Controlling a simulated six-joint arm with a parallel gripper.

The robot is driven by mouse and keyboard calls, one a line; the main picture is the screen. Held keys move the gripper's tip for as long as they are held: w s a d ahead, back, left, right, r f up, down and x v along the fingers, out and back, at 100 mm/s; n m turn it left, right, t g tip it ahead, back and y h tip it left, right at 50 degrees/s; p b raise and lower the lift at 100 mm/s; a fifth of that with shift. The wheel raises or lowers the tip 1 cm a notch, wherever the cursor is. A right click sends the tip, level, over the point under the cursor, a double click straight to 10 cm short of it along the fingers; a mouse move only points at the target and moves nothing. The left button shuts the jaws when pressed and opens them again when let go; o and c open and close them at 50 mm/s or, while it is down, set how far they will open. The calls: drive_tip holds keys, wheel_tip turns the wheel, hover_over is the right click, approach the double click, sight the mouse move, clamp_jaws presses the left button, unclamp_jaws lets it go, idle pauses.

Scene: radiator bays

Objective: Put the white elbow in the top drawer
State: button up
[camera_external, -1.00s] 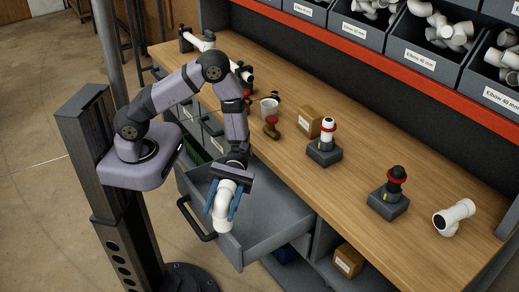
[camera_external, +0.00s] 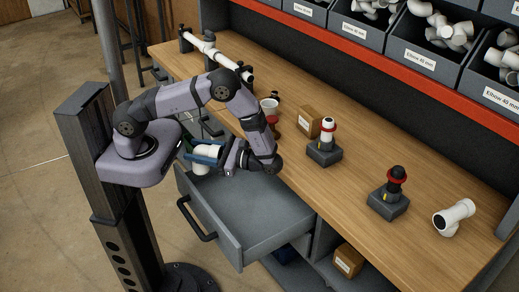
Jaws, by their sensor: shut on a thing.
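The white elbow (camera_external: 202,163) is held between the blue fingers of my gripper (camera_external: 203,154). My gripper is shut on it, with the fingers pointing left, and partly hides it. The grey top drawer (camera_external: 262,228) is pulled out from under the bench, and the visible part of its inside looks empty. The elbow shows near the drawer's far left edge; I cannot tell its height or whether it is over the inside.
The drawer's dark handle (camera_external: 196,220) sticks out at the front. Labelled bins line the back.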

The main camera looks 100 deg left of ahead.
drive_tip(key=w+a+r+m+t+y, duration=0.1)
drive_tip(key=w+a+m+t+y, duration=0.15)
drive_tip(key=a+m+y, duration=0.55)
wheel_tip(320, 180, up, 17)
drive_tip(key=m+t+y, duration=0.7)
drive_tip(key=m+t, duration=0.7)
drive_tip(key=t, duration=0.9)
hover_over(311, 118)
drive_tip(key=v, duration=0.3)
wheel_tip(311, 118, down, 14)
drive_tip(key=p, duration=0.4)
drive_tip(key=shift+g, duration=0.35)
drive_tip(key=shift+w+d+f, duration=0.1)
drive_tip(key=shift+d+f, duration=0.05)
wheel_tip(311, 118, down, 3)
drive_tip(key=shift+f+p, duration=0.15)
drive_tip(key=shift+p, duration=0.55)
drive_tip(key=shift+f, duration=0.4)
drive_tip(key=shift+f, duration=0.2)
